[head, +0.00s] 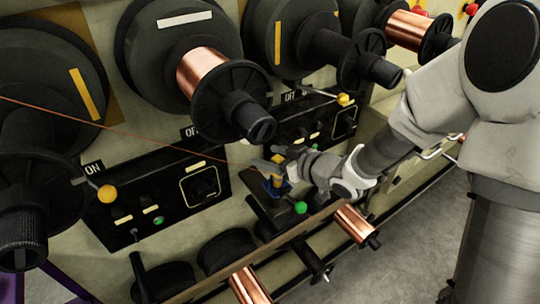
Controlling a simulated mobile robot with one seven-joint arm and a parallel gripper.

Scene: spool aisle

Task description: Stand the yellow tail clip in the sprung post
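The yellow tail clip (278,181) stands about upright near the middle of the head view, just above a small blue part (284,190) on a dark block. This blue part may be the sprung post, but it is too small to be sure. My gripper (276,160) reaches in from the right, with one grey finger on each side of the clip's upper part. I cannot tell whether the fingers press on the clip or stand apart from it. The clip's lower end and its seat are partly hidden.
A thin copper wire (130,131) runs from the left edge towards the clip. Large black spools (188,50) line the wall above. Control panels with a yellow-knobbed lever (106,193) and a green knob (300,207) are close by. A rail (262,250) and copper spools (356,224) lie below. Grey floor is clear at lower right.

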